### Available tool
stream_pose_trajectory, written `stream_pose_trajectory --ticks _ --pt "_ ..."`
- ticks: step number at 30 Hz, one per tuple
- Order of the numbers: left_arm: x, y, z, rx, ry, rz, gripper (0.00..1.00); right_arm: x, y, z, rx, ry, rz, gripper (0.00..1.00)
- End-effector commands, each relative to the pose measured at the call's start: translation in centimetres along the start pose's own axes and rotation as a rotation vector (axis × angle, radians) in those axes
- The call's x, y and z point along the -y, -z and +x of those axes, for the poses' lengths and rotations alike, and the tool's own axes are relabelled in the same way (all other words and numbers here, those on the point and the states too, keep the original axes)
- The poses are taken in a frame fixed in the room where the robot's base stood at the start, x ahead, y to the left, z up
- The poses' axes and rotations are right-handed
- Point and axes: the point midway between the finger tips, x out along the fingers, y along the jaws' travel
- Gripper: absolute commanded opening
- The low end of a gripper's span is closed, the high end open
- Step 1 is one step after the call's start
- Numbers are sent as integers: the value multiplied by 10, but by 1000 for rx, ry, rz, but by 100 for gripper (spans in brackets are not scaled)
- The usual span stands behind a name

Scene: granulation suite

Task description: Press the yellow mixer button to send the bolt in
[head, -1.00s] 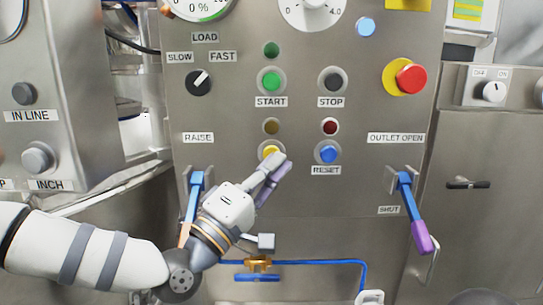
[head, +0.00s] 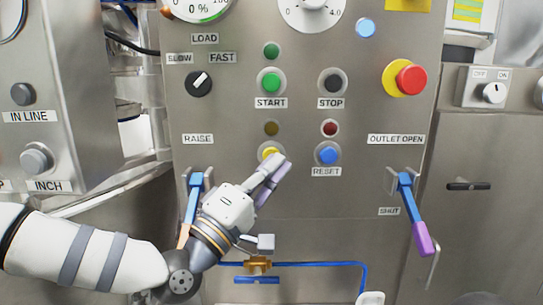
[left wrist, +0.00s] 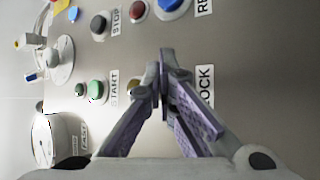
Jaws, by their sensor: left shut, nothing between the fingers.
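The yellow button (head: 269,152) sits on the steel control panel below a dark amber lamp (head: 271,127), left of the blue RESET button (head: 328,153). My left gripper (head: 278,166) is shut and empty, reaching up and right from below. Its fingertips lie over the lower right part of the yellow button in the head view; I cannot tell whether they touch it. In the left wrist view the shut fingertips (left wrist: 163,82) hide the yellow button, with a label ending in LOCK (left wrist: 205,88) just beyond them. My right gripper is not in view.
Green START (head: 271,81) and dark STOP (head: 333,82) buttons are above. A red emergency button (head: 410,79) is at the upper right. Blue-handled levers (head: 195,196) and (head: 407,190) stand out at both sides of the panel. A blue pipe (head: 320,263) runs below.

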Motion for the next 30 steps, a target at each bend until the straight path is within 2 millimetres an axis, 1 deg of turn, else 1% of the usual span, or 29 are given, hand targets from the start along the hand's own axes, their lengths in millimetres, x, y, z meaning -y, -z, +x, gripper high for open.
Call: stream_pose_trajectory --ticks 5,14,16,23,30 --pt "-8 -4 -7 1 -2 2 0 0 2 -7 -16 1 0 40" --pt "-7 -6 -9 1 0 0 0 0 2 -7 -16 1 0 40" --pt "-9 -8 -11 2 0 0 0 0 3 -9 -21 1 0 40" --pt "-24 -18 -26 2 -4 2 0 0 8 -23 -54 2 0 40" --pt "-33 -30 -41 1 -3 2 0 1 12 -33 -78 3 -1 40"
